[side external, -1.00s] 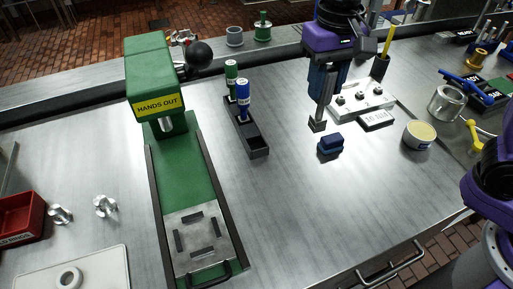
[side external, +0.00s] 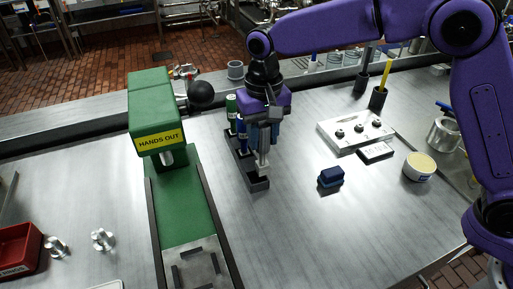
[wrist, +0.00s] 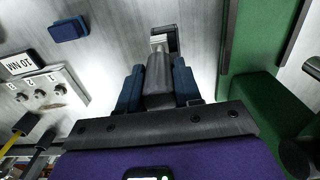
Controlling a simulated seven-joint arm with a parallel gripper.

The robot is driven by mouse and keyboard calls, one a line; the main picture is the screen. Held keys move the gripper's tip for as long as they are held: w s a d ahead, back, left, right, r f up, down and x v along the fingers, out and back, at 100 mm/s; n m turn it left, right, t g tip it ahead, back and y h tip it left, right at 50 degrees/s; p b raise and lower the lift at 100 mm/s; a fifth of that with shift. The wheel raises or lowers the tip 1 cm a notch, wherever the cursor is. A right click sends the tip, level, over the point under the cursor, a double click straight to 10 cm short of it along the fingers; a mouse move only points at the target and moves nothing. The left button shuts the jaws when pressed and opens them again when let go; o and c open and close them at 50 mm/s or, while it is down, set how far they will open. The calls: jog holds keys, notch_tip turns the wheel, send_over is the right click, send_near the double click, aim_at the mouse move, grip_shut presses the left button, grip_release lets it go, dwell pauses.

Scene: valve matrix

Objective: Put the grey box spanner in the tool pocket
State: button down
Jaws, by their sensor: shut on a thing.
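My gripper (side external: 266,138) is shut on the grey box spanner (side external: 262,163), which hangs upright below the fingers. The spanner is over the near end of a dark, narrow rack (side external: 258,184); I cannot tell whether its lower end is inside the near pocket. A green-bodied tool (side external: 231,106) and a blue one (side external: 241,127) stand in the rack behind it, partly hidden by my gripper. In the wrist view the spanner (wrist: 158,75) runs between my two blue fingers, its pale end against the dark rack (wrist: 173,38).
A green press (side external: 155,110) with a HANDS OUT label and a black ball knob (side external: 201,94) stands close on the left. A dark blue block (side external: 331,177), a plate with knobs (side external: 355,131) and a round tin (side external: 419,166) lie to the right.

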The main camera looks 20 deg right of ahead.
jog(key=shift+w+a+f, duration=0.25)
jog(key=shift+w+f, duration=0.1)
jog(key=shift+f, duration=0.1)
jog(key=shift+w+a+f, duration=0.2)
jog(key=shift+w+f, duration=0.1)
jog(key=shift+f, duration=1.65)
jog(key=shift+f, duration=0.1)
jog(key=c, duration=0.8)
grip_release()
notch_tip(320, 180, up, 12)
jog(key=shift+f, duration=0.15)
jog(key=shift+r, duration=0.3)
jog(key=shift+s+d, duration=0.1)
